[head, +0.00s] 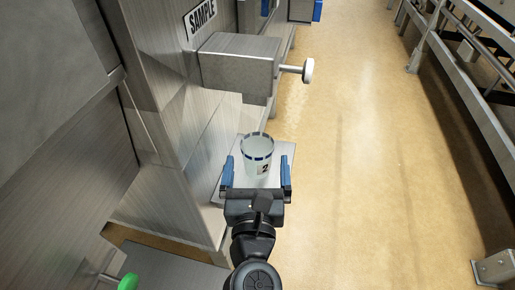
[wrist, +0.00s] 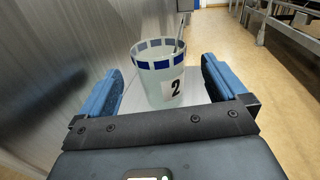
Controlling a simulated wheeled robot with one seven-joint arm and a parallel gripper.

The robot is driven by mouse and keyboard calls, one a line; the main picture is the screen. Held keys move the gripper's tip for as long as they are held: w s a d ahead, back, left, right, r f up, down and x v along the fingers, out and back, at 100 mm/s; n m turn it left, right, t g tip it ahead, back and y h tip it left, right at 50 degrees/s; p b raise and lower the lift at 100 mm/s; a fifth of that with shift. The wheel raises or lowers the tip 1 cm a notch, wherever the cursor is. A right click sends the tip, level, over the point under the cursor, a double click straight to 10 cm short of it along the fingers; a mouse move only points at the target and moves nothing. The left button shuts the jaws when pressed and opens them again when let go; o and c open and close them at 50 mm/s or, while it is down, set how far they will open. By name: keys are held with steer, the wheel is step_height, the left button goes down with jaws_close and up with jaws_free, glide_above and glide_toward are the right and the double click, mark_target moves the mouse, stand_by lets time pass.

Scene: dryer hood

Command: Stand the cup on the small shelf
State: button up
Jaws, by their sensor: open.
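A pale translucent cup (head: 257,155) with a blue-dashed rim and a "2" label stands upright on a small light shelf (head: 284,160) fixed to the metal housing. My gripper (head: 258,173) is open, with one blue finger on each side of the cup. In the wrist view the cup (wrist: 161,80) stands between the fingers (wrist: 162,88), with a visible gap to each. A thin rod shows in or behind the cup there. The shelf (wrist: 197,95) shows around the cup's base.
A metal box (head: 240,64) with a white knob (head: 308,71) juts out above the shelf, below a SAMPLE sign (head: 200,17). A green knob (head: 128,282) is at lower left. The floor (head: 370,170) to the right is clear up to a metal rail.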

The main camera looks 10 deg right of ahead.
steer(key=s, duration=0.2)
steer(key=s+a, duration=0.1)
steer(key=s, duration=0.2)
steer(key=shift+s, duration=0.15)
steer(key=s+d+r+n+t, duration=0.3)
steer(key=s+d+n, duration=0.8)
steer(key=d+n, duration=0.25)
steer(key=s+d+n+g+y, duration=0.1)
steer(key=s+d+n+g, duration=0.1)
steer(key=s+n, duration=0.6)
steer(key=s+d+f+n+g+y, duration=0.1)
steer(key=s+n+g+y, duration=0.1)
steer(key=s+n, duration=0.7)
steer(key=n+g, duration=0.1)
steer(key=n, duration=0.6)
steer(key=shift+s+d+f+g, duration=0.15)
steer(key=shift+s+d+g, duration=0.15)
steer(key=shift+d+g, duration=0.1)
steer(key=shift+s, duration=0.1)
